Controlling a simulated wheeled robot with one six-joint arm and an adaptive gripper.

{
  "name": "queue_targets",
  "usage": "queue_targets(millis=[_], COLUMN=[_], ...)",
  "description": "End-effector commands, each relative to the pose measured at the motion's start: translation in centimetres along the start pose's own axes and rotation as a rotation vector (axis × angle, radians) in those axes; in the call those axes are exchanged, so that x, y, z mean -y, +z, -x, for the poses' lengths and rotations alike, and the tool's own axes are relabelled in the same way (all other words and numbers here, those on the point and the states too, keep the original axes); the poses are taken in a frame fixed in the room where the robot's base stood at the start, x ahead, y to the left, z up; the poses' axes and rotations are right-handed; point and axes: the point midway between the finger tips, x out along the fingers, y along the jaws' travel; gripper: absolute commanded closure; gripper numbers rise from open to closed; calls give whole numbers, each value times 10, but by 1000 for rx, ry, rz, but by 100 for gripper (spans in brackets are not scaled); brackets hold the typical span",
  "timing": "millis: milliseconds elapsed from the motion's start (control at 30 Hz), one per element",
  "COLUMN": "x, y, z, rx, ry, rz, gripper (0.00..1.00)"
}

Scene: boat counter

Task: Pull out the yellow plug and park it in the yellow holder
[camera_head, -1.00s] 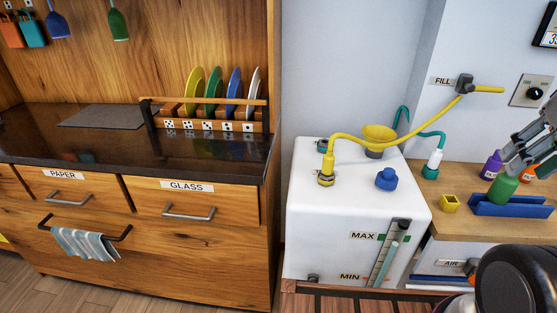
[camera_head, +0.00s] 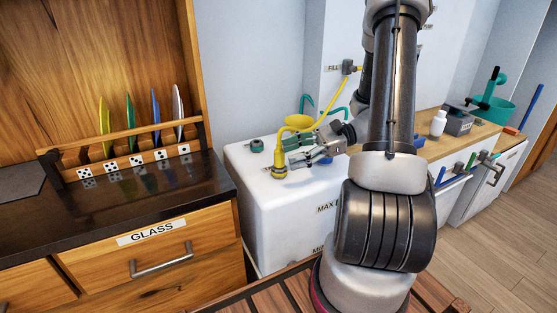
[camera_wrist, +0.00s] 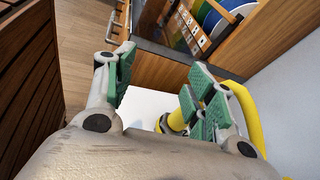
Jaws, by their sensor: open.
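The yellow plug (camera_head: 280,158) stands upright in its socket on top of the white tank (camera_head: 262,205), with the yellow hose (camera_head: 331,108) leading from it to the wall fitting. My gripper (camera_head: 297,149) is open and reaches in from the right, its fingertips close to the plug. In the wrist view, the plug (camera_wrist: 174,121) shows between my spread green-padded fingers, nearer the right one and partly hidden by it. I cannot tell whether they touch. The hose (camera_wrist: 246,104) bends behind the right finger. The yellow holder is not visible now.
A plate rack (camera_head: 120,160) stands on the left counter.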

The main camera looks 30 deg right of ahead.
Motion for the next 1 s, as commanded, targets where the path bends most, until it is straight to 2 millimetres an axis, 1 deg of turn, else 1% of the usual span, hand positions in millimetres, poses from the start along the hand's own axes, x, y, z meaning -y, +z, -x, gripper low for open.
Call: queue_targets(millis=[33,100,200,333,467,667,833,900,1000], x=[8,19,30,38,44,52,61,64,66], y=[-16,-32,-51,-66,-68,-65,-63,-62,-61], z=[6,12,21,27,18,-6,-32,-39,-44], rx=[45,97,153,196,207,206,204,204,204], ry=[-69,-151,-243,-314,-330,-328,-326,-328,-328], rz=[-60,-119,-181,-225,-236,-235,-234,-234,-234], gripper=[45,45,45,45,45,45,45,45,45])
